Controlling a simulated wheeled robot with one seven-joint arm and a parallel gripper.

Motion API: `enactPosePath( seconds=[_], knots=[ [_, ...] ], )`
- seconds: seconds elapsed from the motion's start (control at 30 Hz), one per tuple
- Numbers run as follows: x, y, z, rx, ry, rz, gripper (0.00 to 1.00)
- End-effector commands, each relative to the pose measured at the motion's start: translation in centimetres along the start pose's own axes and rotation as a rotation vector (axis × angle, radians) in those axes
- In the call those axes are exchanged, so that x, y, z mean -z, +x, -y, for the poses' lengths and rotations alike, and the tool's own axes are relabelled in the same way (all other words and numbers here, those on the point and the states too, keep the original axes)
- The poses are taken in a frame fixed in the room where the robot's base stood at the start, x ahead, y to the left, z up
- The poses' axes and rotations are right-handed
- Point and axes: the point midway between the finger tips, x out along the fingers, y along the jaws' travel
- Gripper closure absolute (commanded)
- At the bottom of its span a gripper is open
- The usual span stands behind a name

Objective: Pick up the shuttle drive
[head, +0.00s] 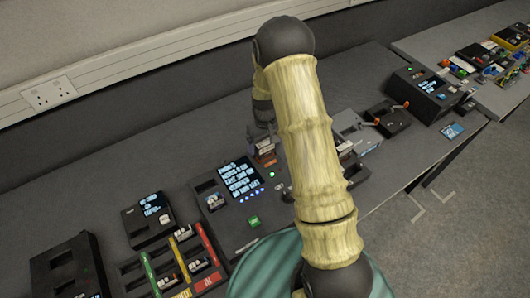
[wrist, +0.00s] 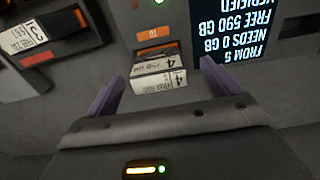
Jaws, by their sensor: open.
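A drive with a white label marked 4 and an orange strip (wrist: 158,72) sits at a slot marked TO in the wrist view. It may be the shuttle drive; no label with that name is legible. My gripper (wrist: 164,62) is open, with one purple finger on each side of this drive. I cannot tell whether the fingers touch it. In the head view my arm covers much of the middle of the bench, and the fingers cannot be made out.
A lit screen (wrist: 232,35) stands beside the slot; it also shows in the head view (head: 241,174). Another drive marked 2 (wrist: 28,36) is at the wrist view's upper left. A coloured rack (head: 175,262) and a small screen unit (head: 150,218) stand on the bench's left.

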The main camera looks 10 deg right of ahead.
Motion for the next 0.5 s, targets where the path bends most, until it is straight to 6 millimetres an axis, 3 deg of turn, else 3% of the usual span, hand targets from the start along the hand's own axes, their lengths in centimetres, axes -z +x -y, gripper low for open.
enactPosePath(
  seconds=[0.5],
  knots=[
    [0.5,4.7,-0.3,0.000,0.001,0.001,0.11]
  ],
)
